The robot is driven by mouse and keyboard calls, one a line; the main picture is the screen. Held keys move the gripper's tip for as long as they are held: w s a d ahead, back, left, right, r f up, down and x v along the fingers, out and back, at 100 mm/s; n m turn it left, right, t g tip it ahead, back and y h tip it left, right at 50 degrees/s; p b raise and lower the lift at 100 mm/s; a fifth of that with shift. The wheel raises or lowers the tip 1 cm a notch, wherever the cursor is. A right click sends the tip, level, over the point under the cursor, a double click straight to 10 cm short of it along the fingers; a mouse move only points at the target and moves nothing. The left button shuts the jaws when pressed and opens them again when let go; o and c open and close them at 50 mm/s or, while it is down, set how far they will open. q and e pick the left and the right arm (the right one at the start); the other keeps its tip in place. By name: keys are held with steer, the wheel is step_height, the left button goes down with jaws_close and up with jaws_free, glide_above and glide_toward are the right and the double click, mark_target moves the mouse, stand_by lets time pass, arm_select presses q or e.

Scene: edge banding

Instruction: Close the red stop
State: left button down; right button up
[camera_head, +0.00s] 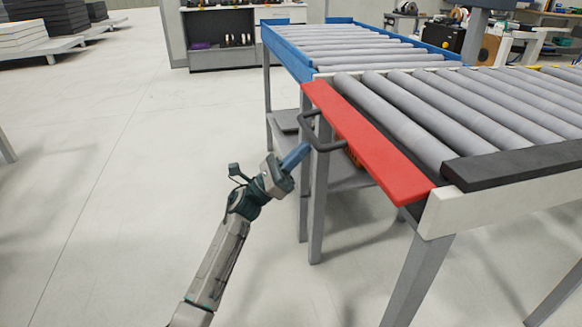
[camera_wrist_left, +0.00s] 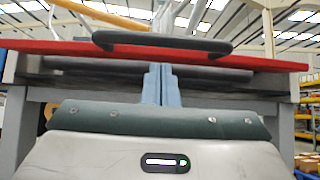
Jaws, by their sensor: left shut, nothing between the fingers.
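The red stop (camera_head: 367,142) is a long flat red bar along the near left end of the roller table. A dark handle (camera_head: 313,133) sticks out from its left side. In the left wrist view the red stop (camera_wrist_left: 50,46) spans the picture and its handle (camera_wrist_left: 160,41) is above the fingers. My left gripper (camera_head: 304,149) is shut and empty, its blue fingertips just below and beside the handle. In the left wrist view the shut fingers (camera_wrist_left: 161,80) point up toward the handle. I cannot tell whether they touch it. My right gripper is not in view.
The roller table (camera_head: 440,110) has grey rollers and a black side rail (camera_head: 515,165). A blue-framed roller conveyor (camera_head: 350,42) joins behind it. Table legs (camera_head: 318,200) stand close to my left gripper.

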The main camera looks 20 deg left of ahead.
arm_select(q)
steer(key=shift+r, duration=0.85)
steer(key=shift+r+p, duration=0.25)
steer(key=shift+p, duration=0.25)
